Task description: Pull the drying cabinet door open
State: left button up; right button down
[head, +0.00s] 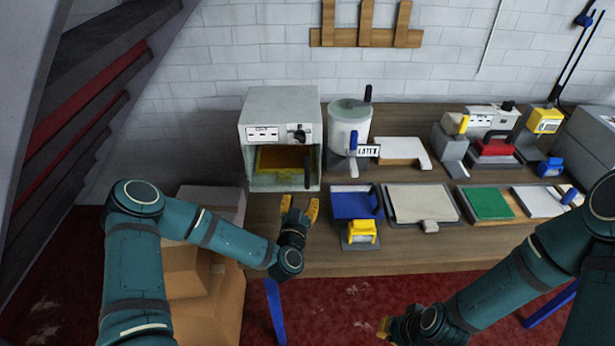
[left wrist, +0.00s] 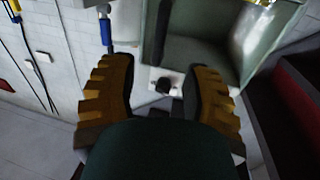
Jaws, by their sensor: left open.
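The drying cabinet (head: 257,108) is a grey box at the left of the bench, with a labelled panel and dark knob above its front. A dark upright handle (head: 307,167) stands at the front's right side. The interior shows through the front; I cannot tell whether a clear door covers it. My left gripper (head: 300,205) is open and empty, just below and in front of the handle, apart from it. In the left wrist view the cabinet (left wrist: 205,55) lies beyond the open fingers (left wrist: 162,72). My right gripper (head: 385,326) is at the bottom edge, mostly hidden.
A white cylindrical pot (head: 349,127) stands close right of the cabinet. A blue tray (head: 352,203) and yellow block (head: 360,232) sit right of my left gripper. Cardboard boxes (head: 222,285) are stacked beside the bench under my left arm.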

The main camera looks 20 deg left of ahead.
aim_at(307, 180)
pick_arm(q)
jog(key=w, duration=1)
jog(key=shift+a, duration=0.4)
grip_shut()
